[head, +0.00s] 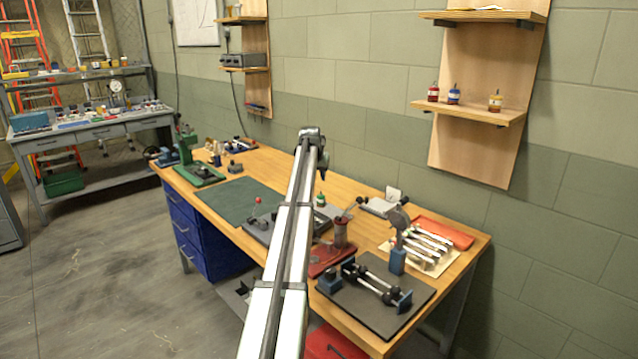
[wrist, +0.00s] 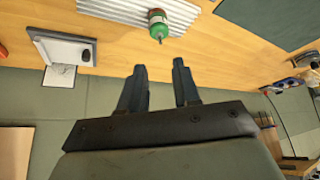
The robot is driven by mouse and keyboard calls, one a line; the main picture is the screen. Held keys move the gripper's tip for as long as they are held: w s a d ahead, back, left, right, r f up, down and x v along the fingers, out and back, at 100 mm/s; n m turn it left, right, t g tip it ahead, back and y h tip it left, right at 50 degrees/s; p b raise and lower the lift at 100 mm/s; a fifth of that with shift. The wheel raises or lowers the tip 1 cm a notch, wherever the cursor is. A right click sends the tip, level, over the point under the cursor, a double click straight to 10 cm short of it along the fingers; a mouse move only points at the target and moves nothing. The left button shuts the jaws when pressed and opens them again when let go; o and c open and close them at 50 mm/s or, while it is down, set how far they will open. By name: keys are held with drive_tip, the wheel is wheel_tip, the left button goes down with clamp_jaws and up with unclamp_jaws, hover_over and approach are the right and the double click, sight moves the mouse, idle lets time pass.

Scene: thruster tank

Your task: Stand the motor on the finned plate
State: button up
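My gripper (head: 322,174) hangs above the back part of the workbench, at the far end of my arm. In the wrist view its two dark fingers (wrist: 160,88) are apart with nothing between them. A grey ribbed plate (wrist: 140,8), which looks like the finned plate, shows at the top edge of the wrist view, cut off by the frame. In the head view a grey plate (head: 252,226) with dark parts on it lies partly behind my arm. I cannot pick out the motor with certainty; small dark parts (head: 264,223) sit on that plate.
A green mat (head: 232,198) with a red ball (head: 258,200) lies left of my arm. A red-based press (head: 341,234) and a dark tray (head: 400,275) with a metal fixture stand at right. The wall is close behind the bench.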

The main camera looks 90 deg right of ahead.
drive_tip(key=shift+v, duration=1.25)
